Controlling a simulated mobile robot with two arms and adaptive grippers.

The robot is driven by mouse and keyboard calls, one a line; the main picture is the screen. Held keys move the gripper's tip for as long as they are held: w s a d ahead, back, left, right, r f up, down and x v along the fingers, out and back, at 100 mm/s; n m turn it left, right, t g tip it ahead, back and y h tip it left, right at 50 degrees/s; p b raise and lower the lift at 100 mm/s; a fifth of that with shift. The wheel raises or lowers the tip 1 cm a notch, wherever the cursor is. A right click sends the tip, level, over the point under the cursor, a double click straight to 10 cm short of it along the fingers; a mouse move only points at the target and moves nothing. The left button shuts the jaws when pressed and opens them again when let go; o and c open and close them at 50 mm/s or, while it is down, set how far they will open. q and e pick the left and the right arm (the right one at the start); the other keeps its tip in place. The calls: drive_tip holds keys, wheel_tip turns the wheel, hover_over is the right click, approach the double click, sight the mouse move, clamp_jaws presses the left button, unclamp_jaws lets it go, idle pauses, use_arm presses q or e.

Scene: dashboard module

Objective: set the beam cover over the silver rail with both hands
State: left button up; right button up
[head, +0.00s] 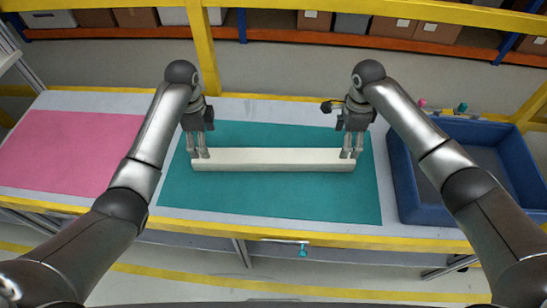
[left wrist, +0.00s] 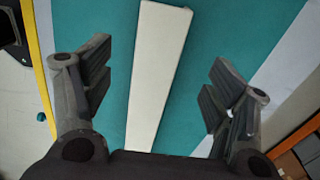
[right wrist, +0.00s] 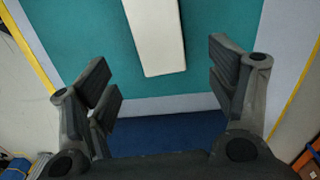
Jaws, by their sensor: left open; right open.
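The beam cover (head: 275,160) is a long cream bar lying lengthwise across the teal mat. My left gripper (head: 200,154) is open at its left end, and my right gripper (head: 351,153) is open at its right end. In the left wrist view the cover (left wrist: 156,65) runs between the spread fingers, with gaps on both sides. In the right wrist view the cover's end (right wrist: 157,40) lies between the open fingers, also with gaps. I cannot make out a silver rail in any view; whether one is under the cover is hidden.
The teal mat (head: 275,200) is otherwise bare. A pink mat (head: 75,150) on the left is empty. A blue bin (head: 405,190) stands on the right, close to my right arm. A yellow edge (head: 300,239) runs along the table front, and a yellow post (head: 203,45) stands behind.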

sight(222, 159)
use_arm(q)
wheel_tip(222, 159, down, 10)
drive_tip(key=shift+r, duration=0.25)
use_arm(e)
wheel_tip(222, 159, down, 9)
drive_tip(key=shift+f, duration=0.2)
use_arm(q)
drive_tip(key=c, duration=1.3)
use_arm(e)
drive_tip(key=c, duration=1.3)
